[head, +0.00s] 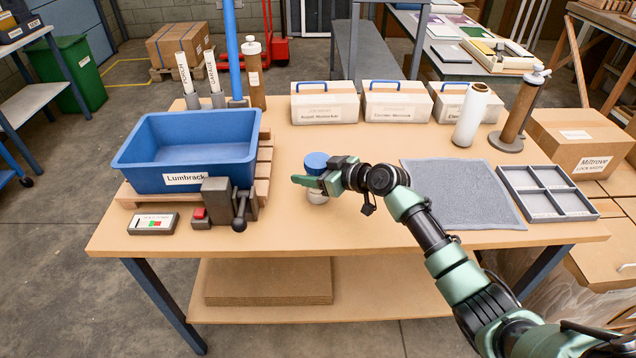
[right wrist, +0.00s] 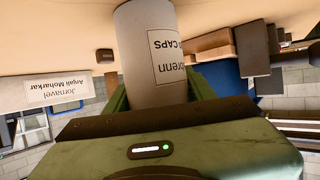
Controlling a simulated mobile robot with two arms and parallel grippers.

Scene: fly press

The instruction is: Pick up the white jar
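The white jar (head: 317,196) with a blue lid (head: 316,160) stands upright near the middle of the wooden table, towards its front. My right gripper (head: 318,181) is around its body, partly hiding it in the head view. In the right wrist view, which is upside down, the labelled white jar (right wrist: 146,50) sits between the green fingers (right wrist: 158,92), with no clear gap on either side. The fingers appear shut on it. Its base seems to be on the table. My left gripper is out of view.
Left of the jar are a blue bin (head: 190,150) on a pallet and a dark lever press (head: 222,203). To the right are a grey mat (head: 460,190) and a divided tray (head: 548,193). Three white boxes stand behind. The tabletop in front of the jar is clear.

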